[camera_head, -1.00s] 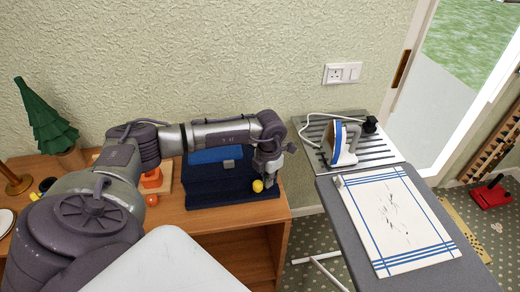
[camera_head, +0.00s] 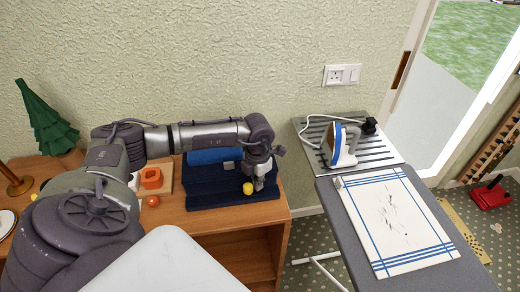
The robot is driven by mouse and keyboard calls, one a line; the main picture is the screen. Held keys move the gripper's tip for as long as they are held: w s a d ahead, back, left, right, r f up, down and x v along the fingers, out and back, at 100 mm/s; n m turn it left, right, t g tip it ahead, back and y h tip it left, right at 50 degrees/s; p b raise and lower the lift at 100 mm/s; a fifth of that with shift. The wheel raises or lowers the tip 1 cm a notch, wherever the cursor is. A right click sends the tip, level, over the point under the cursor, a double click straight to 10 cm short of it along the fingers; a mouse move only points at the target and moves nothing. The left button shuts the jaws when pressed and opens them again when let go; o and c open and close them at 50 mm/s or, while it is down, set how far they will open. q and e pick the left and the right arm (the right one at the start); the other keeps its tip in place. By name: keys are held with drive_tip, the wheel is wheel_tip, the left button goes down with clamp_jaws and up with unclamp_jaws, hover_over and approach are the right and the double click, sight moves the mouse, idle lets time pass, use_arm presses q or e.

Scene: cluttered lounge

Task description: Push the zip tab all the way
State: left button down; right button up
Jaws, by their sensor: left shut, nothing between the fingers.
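A dark blue fabric piece (camera_head: 205,192), with a brighter blue part (camera_head: 205,156) at its back and a small grey patch (camera_head: 229,166), lies on the wooden cabinet top. A round yellow piece (camera_head: 248,188), which looks like the zip tab, is at its front right part. My left gripper (camera_head: 259,185) points down over the fabric with its fingers shut and empty. The fingertips are just right of the yellow piece and appear to touch it. The zip line itself is too small to make out. My right gripper is not in view.
An orange block (camera_head: 151,178) on a wooden board and an orange-red ball (camera_head: 153,201) are left of the fabric. A green tree ornament (camera_head: 46,118) stands at the far left. An ironing board (camera_head: 350,243) with an iron (camera_head: 340,150) is at the right, across a gap.

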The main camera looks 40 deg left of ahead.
use_arm(q)
drive_tip(key=shift+s+a, duration=0.55)
drive_tip(key=shift+s, duration=0.05)
drive_tip(key=shift+s+a, duration=0.15)
drive_tip(key=shift+s, duration=0.05)
drive_tip(key=shift+s+a+p, duration=0.35)
drive_tip(key=shift+s+a, duration=0.7)
drive_tip(key=shift+s, duration=0.2)
drive_tip(key=shift+s+a, duration=1.25)
drive_tip(key=shift+s, duration=0.25)
drive_tip(key=shift+s+a, duration=1.25)
drive_tip(key=shift+s, duration=0.2)
drive_tip(key=shift+w+d, duration=0.5)
drive_tip(key=shift+w, duration=0.1)
wheel_tip(320, 180, up, 7)
drive_tip(key=p, duration=0.4)
